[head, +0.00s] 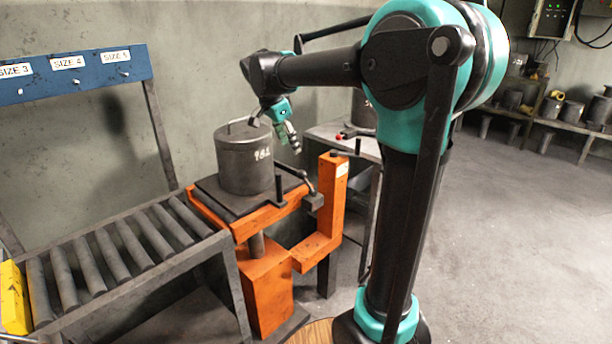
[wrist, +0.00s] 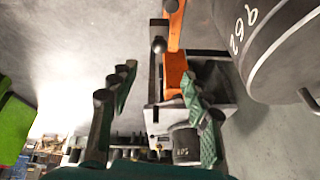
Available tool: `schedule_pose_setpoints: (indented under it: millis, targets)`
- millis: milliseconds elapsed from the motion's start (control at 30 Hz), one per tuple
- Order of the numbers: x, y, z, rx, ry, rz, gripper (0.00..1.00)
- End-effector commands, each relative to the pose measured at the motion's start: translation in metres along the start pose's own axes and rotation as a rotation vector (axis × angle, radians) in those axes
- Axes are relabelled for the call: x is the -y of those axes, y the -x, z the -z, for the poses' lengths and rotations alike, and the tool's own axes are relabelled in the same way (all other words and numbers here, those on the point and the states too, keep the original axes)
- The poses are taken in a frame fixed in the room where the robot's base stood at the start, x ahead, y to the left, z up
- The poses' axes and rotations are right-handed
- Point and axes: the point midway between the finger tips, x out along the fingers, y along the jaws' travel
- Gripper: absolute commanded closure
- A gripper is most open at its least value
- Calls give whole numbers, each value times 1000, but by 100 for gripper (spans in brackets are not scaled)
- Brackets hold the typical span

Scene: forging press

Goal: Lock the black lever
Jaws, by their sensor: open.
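The black lever (head: 291,168) is a dark bar at the right edge of the orange stand, beside the large grey cylinder (head: 245,160). In the wrist view a black rod with a round knob (wrist: 158,45) stands near the orange frame; it looks like the lever, though I cannot be sure. My gripper (head: 291,137) is above and close to the lever, right of the cylinder's top, pointing down. In the wrist view my gripper (wrist: 158,88) has its fingers spread wide, with the knob beyond and between them. Nothing is held.
The orange stand (head: 265,285) has an upright post (head: 332,190) with a small dark handle (head: 345,152) near its top. A roller conveyor (head: 120,245) lies to the left. A grey side table (head: 335,134) stands behind. The floor at right is clear.

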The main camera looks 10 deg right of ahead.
Motion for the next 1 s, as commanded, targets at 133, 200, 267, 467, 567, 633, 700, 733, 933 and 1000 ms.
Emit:
schedule_pose_setpoints:
  millis: [133,200,267,467,567,633,700,733,933,1000]
  targets:
    - [-1,-20,1,0,-1,-1,52]
    - [0,-33,0,0,-1,0,52]
    - [0,-45,0,1,-1,0,52]
    - [-1,-85,0,1,0,1,52]
    - [0,-105,0,1,-1,0,52]
    - [-1,-118,0,2,0,0,52]
    - [0,-131,0,2,1,0,52]
    - [-1,-136,0,2,0,0,52]
    - [-1,-161,0,2,1,0,52]
    - [0,-166,0,2,2,1,52]
